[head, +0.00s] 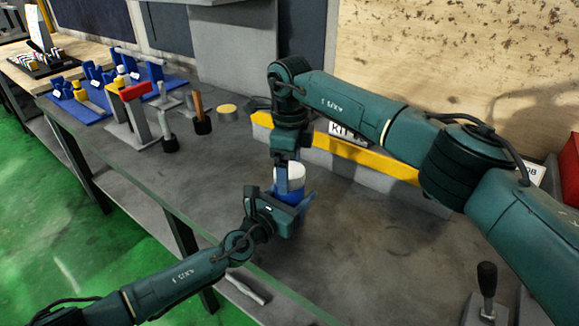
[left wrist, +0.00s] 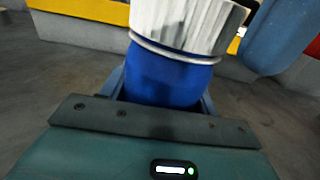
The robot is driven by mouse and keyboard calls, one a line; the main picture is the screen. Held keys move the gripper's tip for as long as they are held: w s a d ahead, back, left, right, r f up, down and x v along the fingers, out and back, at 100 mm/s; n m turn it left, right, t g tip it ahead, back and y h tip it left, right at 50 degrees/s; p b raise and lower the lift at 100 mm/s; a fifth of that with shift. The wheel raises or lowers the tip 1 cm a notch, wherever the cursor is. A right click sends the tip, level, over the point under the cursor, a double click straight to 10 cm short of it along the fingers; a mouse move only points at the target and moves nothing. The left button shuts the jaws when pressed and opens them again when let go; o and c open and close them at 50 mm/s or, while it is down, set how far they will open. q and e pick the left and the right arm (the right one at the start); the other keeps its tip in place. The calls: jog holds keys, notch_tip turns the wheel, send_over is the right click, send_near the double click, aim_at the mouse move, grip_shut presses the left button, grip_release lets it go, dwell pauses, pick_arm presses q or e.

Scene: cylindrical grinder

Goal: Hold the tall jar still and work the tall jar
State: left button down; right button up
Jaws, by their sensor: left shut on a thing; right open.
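The tall jar (head: 290,178) has a blue body and a white ribbed lid. It stands on the grey bench in the middle of the head view, partly hidden by both grippers. In the left wrist view the jar (left wrist: 165,82) sits between the fingers of my left gripper, upright or nearly so. My left gripper (head: 288,208) is shut on the blue body from the front. My right gripper (head: 283,178) points down from above at the lid, with its fingers open. A blue finger (left wrist: 278,38) shows beside the lid in the left wrist view. I cannot tell whether it touches the lid.
A yellow-edged grey block (head: 345,150) lies behind the jar. Tools and a red-topped stand (head: 133,92) are at the left, near blue trays (head: 85,115). A black-knobbed lever (head: 487,280) stands at the lower right.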

notch_tip(320, 180, up, 12)
jog(key=shift+f, duration=0.2)
pick_arm(q)
jog(key=shift+c, duration=1.5)
grip_release()
